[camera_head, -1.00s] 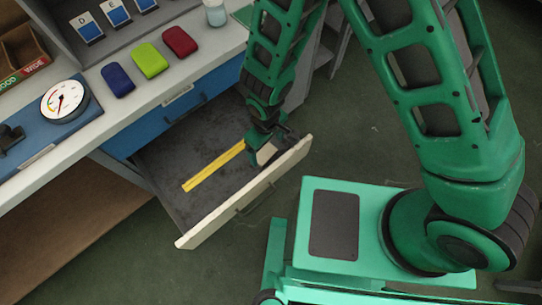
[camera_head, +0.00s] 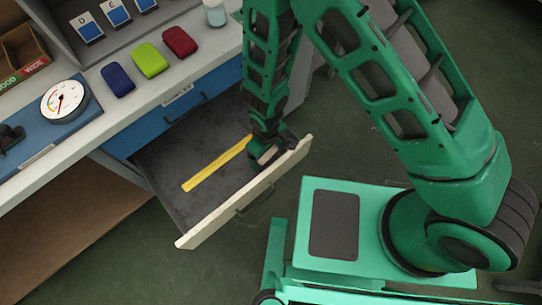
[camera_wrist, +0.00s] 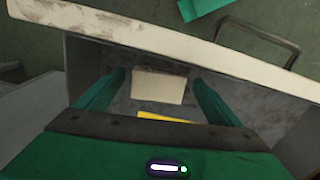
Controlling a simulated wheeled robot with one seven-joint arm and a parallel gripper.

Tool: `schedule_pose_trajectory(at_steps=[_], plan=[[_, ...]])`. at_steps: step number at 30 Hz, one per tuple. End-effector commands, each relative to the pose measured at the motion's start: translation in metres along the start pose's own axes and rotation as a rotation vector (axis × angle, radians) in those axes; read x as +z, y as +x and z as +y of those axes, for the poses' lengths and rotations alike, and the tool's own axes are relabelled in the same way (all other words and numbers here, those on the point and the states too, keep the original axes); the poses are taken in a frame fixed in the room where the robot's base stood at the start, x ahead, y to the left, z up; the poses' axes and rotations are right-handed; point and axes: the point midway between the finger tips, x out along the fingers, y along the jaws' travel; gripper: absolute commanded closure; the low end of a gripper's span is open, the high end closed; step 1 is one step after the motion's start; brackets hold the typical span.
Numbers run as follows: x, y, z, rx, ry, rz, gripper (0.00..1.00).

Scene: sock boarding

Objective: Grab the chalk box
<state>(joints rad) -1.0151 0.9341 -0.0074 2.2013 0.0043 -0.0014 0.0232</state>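The chalk box, a small cream block (camera_wrist: 158,86), lies in the open drawer (camera_head: 195,205) near its front panel. In the head view only a pale sliver of the box (camera_head: 268,154) shows beside my gripper (camera_head: 262,158). In the wrist view my gripper (camera_wrist: 159,80) is open, with a green finger on each side of the box. Gaps show between the box and both fingers. Most of the fingers are hidden in the head view.
A yellow ruler (camera_head: 215,164) lies in the drawer close to the box. The cream drawer front (camera_head: 240,200) with its handle rises beside my gripper. Blue, lime and red objects and a round gauge (camera_head: 65,99) sit on the bench top.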

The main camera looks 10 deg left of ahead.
Motion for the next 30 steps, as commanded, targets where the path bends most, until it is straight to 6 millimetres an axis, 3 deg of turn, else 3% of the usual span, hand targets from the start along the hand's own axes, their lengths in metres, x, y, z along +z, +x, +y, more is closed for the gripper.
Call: schedule_pose_trajectory(at_steps=[1, 5, 6, 20, 28, 30], plan=[[0.0, 0.0, 0.0, 0.0, 0.0, 0.0, 0.24], [0.0, 0.0, 0.0, 0.0, 0.0, 0.0, 0.55], [0.0, 0.0, 0.0, 0.0, 0.0, 0.0, 0.57], [0.0, -0.009, 0.001, 0.0, 0.001, 0.0, 0.57], [-0.001, -0.043, 0.001, 0.0, 0.001, 0.004, 0.57], [-0.015, -0.051, -0.011, -0.002, -0.002, 0.005, 0.57]])
